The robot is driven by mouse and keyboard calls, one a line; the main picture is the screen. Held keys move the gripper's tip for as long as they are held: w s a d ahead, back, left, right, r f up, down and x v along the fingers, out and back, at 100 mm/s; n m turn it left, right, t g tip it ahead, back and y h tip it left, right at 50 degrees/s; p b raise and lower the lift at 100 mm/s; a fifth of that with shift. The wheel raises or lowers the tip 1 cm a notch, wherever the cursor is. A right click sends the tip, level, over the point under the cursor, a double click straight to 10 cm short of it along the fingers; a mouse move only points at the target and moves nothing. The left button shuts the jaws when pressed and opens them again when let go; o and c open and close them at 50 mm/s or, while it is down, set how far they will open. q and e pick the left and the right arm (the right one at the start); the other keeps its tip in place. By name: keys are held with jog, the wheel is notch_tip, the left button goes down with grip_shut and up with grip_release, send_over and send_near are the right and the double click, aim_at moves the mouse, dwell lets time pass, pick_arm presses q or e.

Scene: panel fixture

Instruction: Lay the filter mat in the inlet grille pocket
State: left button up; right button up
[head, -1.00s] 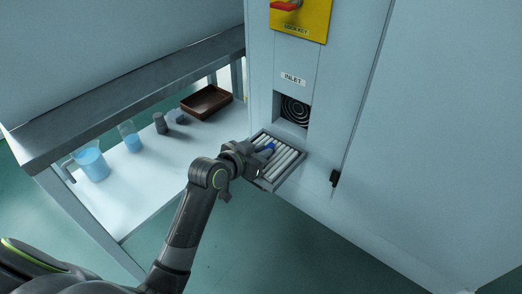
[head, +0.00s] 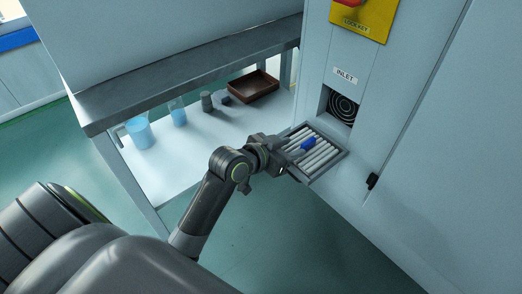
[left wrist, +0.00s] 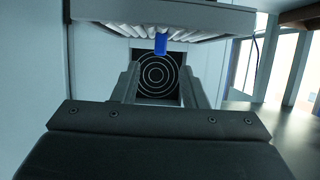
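The white pleated filter mat (head: 323,154) lies in the grey frame of the lowered inlet grille (head: 332,170), which sticks out below the inlet opening. A blue tab (head: 308,145) stands on the mat. My left gripper (head: 284,156) is at the left edge of the grille, beside the tab. In the left wrist view its fingers (left wrist: 158,88) are spread apart with nothing between them. There the pleats and the blue tab (left wrist: 161,43) show beyond the fingertips. Whether the mat sits fully flat cannot be told. My right gripper is not in view.
The inlet opening (head: 341,106) with its ringed fan guard is above the grille. A dark latch (head: 372,181) is on the cabinet to the right. On the left, a shelf (head: 175,165) holds a brown tray (head: 253,87), blue-liquid beakers (head: 139,132) and small dark items.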

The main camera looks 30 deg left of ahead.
pick_arm(q)
jog(key=p+v, duration=0.2)
jog(key=v, duration=1)
